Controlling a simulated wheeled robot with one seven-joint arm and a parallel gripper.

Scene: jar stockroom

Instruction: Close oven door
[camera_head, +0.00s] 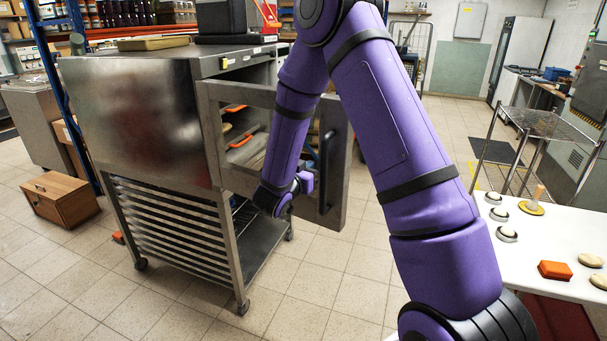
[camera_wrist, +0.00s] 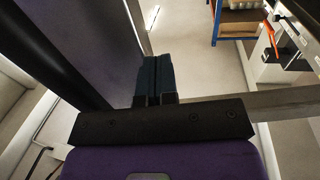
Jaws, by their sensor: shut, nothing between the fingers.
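The steel oven (camera_head: 135,110) stands left of centre on a wheeled rack stand. Its framed door (camera_head: 339,135) stands open, and orange items show behind it. A dark upright handle (camera_head: 326,172) is on the door's right side. My purple arm crosses in front of the door, and its wrist is low beside the door. My gripper's fingers are not clear in the head view. In the wrist view my gripper (camera_wrist: 155,75) is shut and empty, with dark bluish fingers together. A dark long bar (camera_wrist: 62,48) runs beside them at left; I cannot tell whether they touch it.
A white table (camera_head: 545,240) at right holds an orange block (camera_head: 555,270) and several small round items. A wire-shelf rack (camera_head: 540,122) stands behind it. A wooden box (camera_head: 60,198) sits on the floor at left. Tiled floor is open in front of the oven.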

